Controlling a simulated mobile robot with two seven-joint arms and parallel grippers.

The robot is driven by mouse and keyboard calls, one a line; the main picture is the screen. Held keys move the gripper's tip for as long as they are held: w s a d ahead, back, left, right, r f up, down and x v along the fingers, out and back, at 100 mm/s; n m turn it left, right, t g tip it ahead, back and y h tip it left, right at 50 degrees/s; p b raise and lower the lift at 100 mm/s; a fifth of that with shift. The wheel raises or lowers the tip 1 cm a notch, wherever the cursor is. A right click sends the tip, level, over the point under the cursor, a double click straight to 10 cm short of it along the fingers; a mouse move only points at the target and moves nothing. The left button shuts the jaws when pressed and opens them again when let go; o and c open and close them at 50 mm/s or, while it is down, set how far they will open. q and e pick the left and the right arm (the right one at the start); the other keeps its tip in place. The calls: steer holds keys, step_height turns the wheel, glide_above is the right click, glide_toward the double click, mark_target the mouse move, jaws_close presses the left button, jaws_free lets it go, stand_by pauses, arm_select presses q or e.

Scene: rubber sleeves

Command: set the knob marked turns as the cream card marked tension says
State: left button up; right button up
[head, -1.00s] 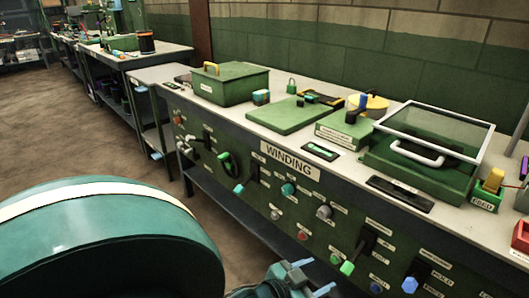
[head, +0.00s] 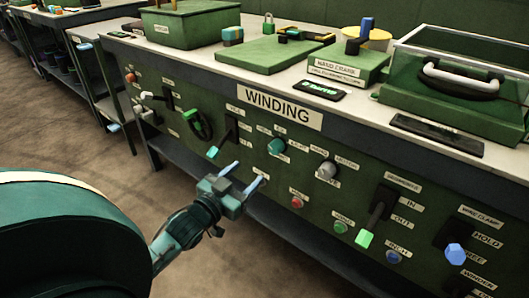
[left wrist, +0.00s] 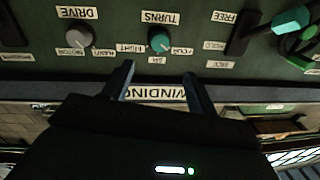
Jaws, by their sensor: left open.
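The knob marked turns is a round teal knob (head: 276,146) on the green panel below the WINDING sign. In the left wrist view, which is upside down, the turns knob (left wrist: 159,42) has small labels around it; one seems to read eight. I cannot tell where it points. My left gripper (head: 248,173) is open and empty, in front of the panel, below and left of the knob in the head view. In the left wrist view its fingers (left wrist: 159,76) point toward the knob, apart from it. I cannot make out a cream card marked tension. My right gripper is not in view.
A grey drive knob (head: 326,170) sits right of the turns knob. A green-tipped lever (head: 364,239) and a blue-tipped lever (head: 456,254) stick out further right.

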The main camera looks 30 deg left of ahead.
mark_target(274, 149)
arm_select(q)
steer(key=w+b, duration=0.3)
steer(key=w, duration=0.8)
steer(key=shift+w, duration=0.75)
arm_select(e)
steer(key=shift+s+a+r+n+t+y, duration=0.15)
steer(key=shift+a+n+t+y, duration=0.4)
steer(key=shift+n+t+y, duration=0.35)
arm_select(q)
steer(key=shift+d, duration=0.1)
steer(key=c, duration=1)
